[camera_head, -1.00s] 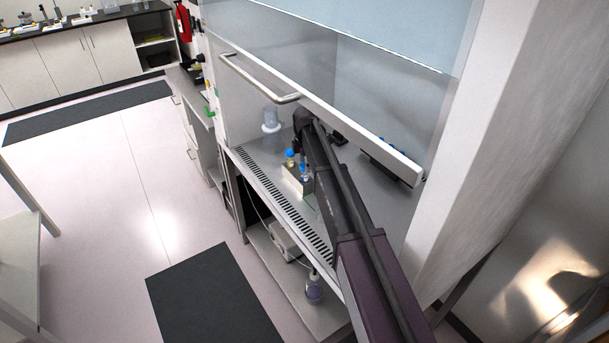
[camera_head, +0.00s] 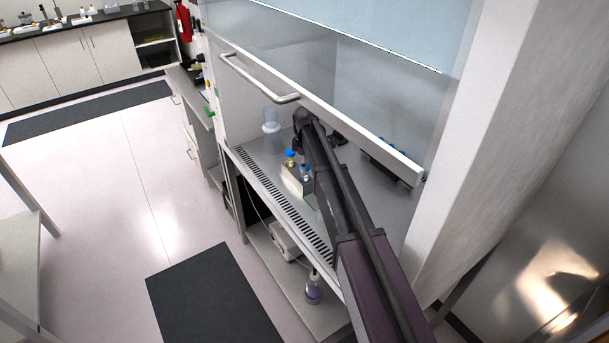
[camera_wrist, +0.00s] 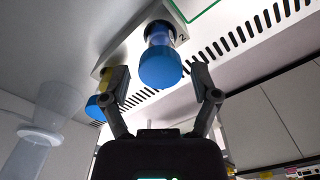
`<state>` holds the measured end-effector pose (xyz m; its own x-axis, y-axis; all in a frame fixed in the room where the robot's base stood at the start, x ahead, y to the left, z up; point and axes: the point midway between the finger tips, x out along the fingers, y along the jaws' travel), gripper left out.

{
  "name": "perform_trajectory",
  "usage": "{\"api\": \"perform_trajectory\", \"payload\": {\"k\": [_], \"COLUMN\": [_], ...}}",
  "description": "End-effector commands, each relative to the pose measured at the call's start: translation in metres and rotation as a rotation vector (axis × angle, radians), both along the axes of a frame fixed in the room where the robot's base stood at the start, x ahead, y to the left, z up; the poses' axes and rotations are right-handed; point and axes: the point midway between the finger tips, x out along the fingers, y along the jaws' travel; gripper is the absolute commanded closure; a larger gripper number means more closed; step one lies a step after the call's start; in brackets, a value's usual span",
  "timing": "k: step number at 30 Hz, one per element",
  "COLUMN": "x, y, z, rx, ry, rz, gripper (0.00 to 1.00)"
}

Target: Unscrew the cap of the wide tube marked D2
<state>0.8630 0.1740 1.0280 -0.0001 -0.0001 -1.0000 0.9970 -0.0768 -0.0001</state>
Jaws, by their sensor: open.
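A wide tube with a rounded blue cap (camera_wrist: 160,68) stands in a pale rack (camera_wrist: 122,46) in the wrist view. A "2" shows on the rack beside it; the rest of the marking is not readable. My gripper (camera_wrist: 162,84) is open, with one finger on each side of this cap and a visible gap to both. How far the fingertips are from it in depth is hard to tell. A second blue-capped tube with yellow contents (camera_wrist: 118,80) is partly hidden behind the left finger. In the head view, the rack (camera_head: 296,183) sits beside my arm, with blue caps above it.
A clear container (camera_head: 271,125) stands left of the rack on the cabinet's work surface. A slotted grille (camera_head: 285,210) runs along the front edge. The raised glass sash with its handle (camera_head: 258,82) hangs above my arm. Blue-topped items (camera_head: 400,152) lie farther right.

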Motion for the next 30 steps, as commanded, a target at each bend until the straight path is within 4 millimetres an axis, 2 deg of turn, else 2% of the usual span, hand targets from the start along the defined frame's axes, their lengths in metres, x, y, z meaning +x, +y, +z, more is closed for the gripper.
{"api": "perform_trajectory", "payload": {"k": [11, 25, 30], "x": [0.0004, 0.0004, 0.0004], "y": [-0.0002, -0.0002, -0.0003], "z": [0.0000, 0.0000, 0.0000], "rx": [0.000, 0.000, 0.000], "ry": [0.000, 0.000, 0.000], "rz": [-0.260, -0.296, -0.382], "gripper": [0.22, 0.22, 0.22]}}
